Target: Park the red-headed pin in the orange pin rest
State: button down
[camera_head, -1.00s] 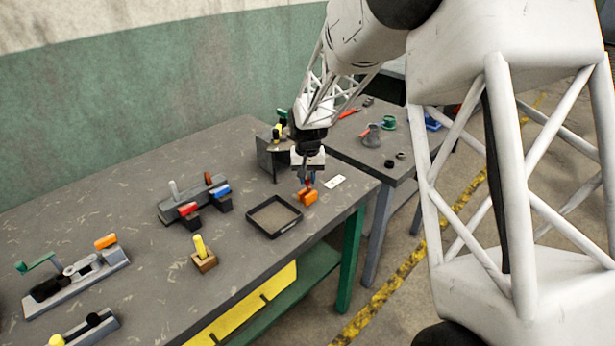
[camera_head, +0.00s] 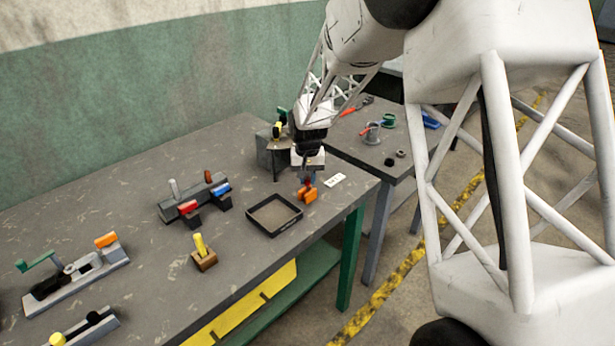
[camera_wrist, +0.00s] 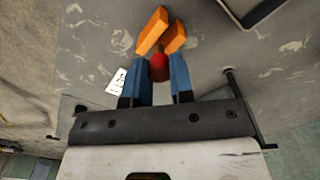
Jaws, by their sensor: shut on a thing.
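My gripper (camera_wrist: 160,82) has two blue fingers, shut on the red-headed pin (camera_wrist: 159,67); its red head shows between the fingertips in the wrist view. Most of the pin's shaft is hidden. The orange pin rest (camera_wrist: 151,31) lies just beyond the fingertips, seen as two orange blocks at an angle to each other. In the head view, my gripper (camera_head: 307,177) is directly over the orange pin rest (camera_head: 308,194) near the table's right edge. I cannot tell whether the pin touches the rest.
A black-rimmed tray (camera_head: 273,232) stands just left of the rest, and a white card (camera_head: 335,180) lies to its right. A grey block (camera_head: 272,152) stands behind. A wooden block with a yellow peg (camera_head: 204,259) and a grey fixture (camera_head: 190,200) are farther left.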

aim_at(308, 178)
jog(key=shift+f, duration=0.75)
dwell(0.8)
jog(key=c, duration=0.9)
grip_release()
jog(key=shift+r, duration=0.1)
jog(key=shift+r, duration=3.75)
jog(key=shift+r, duration=0.1)
